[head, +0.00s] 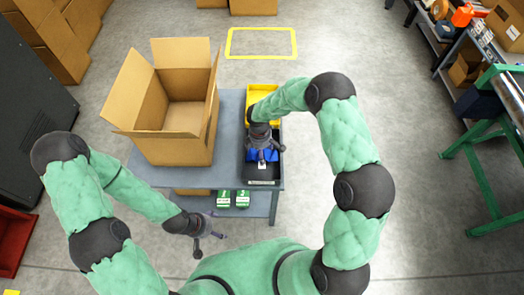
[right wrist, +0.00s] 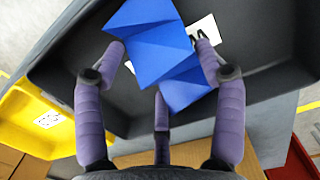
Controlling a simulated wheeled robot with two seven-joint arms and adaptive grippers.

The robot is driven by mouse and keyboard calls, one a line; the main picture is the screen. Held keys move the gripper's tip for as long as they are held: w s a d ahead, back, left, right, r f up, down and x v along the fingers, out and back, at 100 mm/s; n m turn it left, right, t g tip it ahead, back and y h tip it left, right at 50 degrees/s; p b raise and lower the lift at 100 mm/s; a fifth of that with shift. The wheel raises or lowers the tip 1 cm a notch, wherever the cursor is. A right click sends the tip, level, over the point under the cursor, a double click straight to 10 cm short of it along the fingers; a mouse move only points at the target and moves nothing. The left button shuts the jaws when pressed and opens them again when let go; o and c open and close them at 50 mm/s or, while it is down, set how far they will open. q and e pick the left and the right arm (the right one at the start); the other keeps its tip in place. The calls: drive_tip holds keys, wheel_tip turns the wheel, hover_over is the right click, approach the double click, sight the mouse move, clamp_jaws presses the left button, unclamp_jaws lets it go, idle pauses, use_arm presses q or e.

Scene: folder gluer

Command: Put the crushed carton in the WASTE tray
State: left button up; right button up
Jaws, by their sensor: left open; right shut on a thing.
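The crushed carton is a bent, creased blue piece; it shows below my right gripper in the head view (head: 256,156) and between its fingers in the right wrist view (right wrist: 150,35). My right gripper (head: 262,146) is shut on it, pointing down over a black tray (head: 265,178) on the grey table; this tray fills much of the right wrist view (right wrist: 265,58). I cannot tell whether the carton touches the tray floor. The carton partly covers a white label in the tray, whose word I cannot read. My left gripper (head: 207,233) is open and empty, in front of the table.
A yellow tray (head: 276,88) adjoins the black tray at the back. A large open cardboard box (head: 178,140) stands on the table's left part. Small green-and-white cartons (head: 232,199) sit on the lower shelf. A workbench (head: 480,75) stands at the right. The floor between is clear.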

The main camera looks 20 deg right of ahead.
drive_tip(key=shift+f, duration=0.2)
drive_tip(key=o, duration=0.9)
drive_tip(key=shift+o, duration=0.2)
drive_tip(key=shift+r, duration=0.15)
wheel_tip(320, 180, up, 12)
drive_tip(key=p, duration=0.4)
drive_tip(key=shift+a, duration=0.35)
